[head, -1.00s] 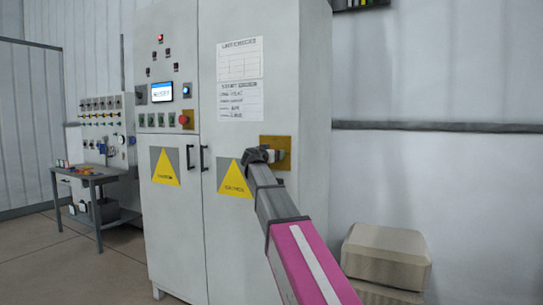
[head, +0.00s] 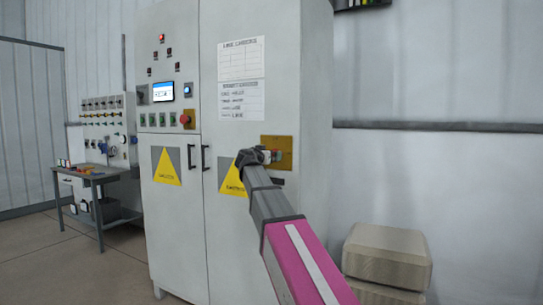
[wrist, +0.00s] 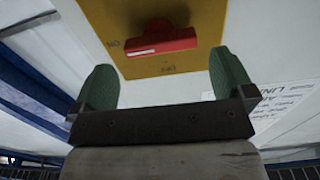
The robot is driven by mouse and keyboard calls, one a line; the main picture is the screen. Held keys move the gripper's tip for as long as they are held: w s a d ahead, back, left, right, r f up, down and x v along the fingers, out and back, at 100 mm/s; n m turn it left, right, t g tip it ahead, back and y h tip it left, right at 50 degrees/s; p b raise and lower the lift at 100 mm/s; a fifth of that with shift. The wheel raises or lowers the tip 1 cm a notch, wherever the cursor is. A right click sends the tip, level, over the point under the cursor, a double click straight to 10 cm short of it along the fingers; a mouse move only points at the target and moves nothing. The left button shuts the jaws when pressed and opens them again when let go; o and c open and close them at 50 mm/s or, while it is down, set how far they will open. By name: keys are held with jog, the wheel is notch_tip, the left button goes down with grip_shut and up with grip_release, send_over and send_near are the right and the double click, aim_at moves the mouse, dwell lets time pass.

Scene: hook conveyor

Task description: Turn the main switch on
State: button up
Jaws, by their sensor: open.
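The main switch is a red handle (wrist: 160,46) on a yellow plate (wrist: 185,18), seen close up in the wrist view. The red handle lies ahead of and roughly between the fingers, with a gap, untouched. In the head view my gripper (head: 262,155) is at the plate's left side and hides part of it.
Black door handles (head: 205,157) stick out beside my arm. Stacked boxes (head: 387,257) stand at the right. A workbench (head: 98,178) stands at the left.

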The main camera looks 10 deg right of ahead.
jog(key=v, duration=0.6)
jog(key=s+d+f+n+g+y, duration=0.1)
jog(key=s+d+f+g, duration=0.15)
jog(key=f, duration=0.95)
jog(key=s+d+f+n+g+y, duration=0.2)
jog(key=s+f+g, duration=0.1)
jog(key=f, duration=0.9)
jog(key=s+d+f+n+g+y, duration=0.1)
jog(key=s+d+f+g, duration=0.15)
jog(key=f, duration=0.85)
jog(key=s+f+n+g+y, duration=0.3)
jog(key=s+f+g+y, duration=0.3)
jog(key=s+f, duration=1.5)
notch_tip(320, 180, down, 4)
jog(key=shift+a+r+g+y, duration=0.2)
jog(key=shift+a+g+y, duration=0.1)
jog(key=shift+a, duration=0.15)
